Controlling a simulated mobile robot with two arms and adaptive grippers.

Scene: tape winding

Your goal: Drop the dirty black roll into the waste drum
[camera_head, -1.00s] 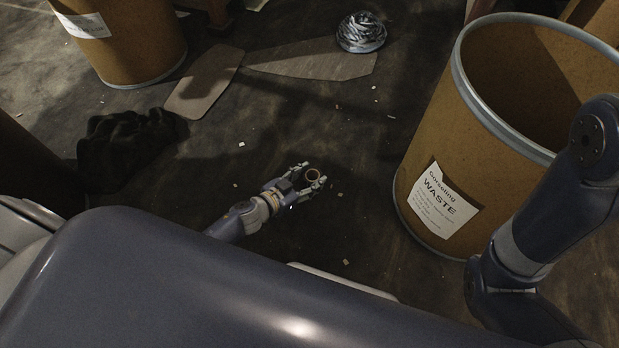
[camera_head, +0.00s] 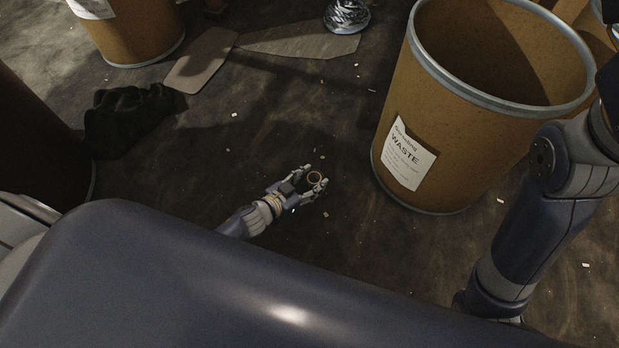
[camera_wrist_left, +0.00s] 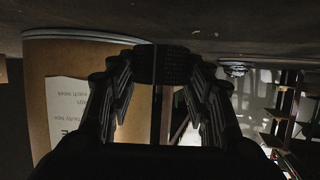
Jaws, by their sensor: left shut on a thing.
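The roll is low in the picture's middle, over the dark floor. The waste drum (camera_head: 392,110) is a tall brown drum with a grey rim and a white "WASTE" label. It stands upright and open, to the right of the gripper and apart from it. In the left wrist view the drum (camera_wrist_left: 40,75) looks upside down. My right gripper is out of view.
Another brown drum (camera_head: 140,38) stands at the back left. A black crumpled cloth or bag (camera_head: 128,118), flat cardboard pieces (camera_head: 200,60) and a shiny wrapped bundle (camera_head: 347,15) lie on the floor. Small pale scraps are scattered about. The floor between gripper and waste drum is clear.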

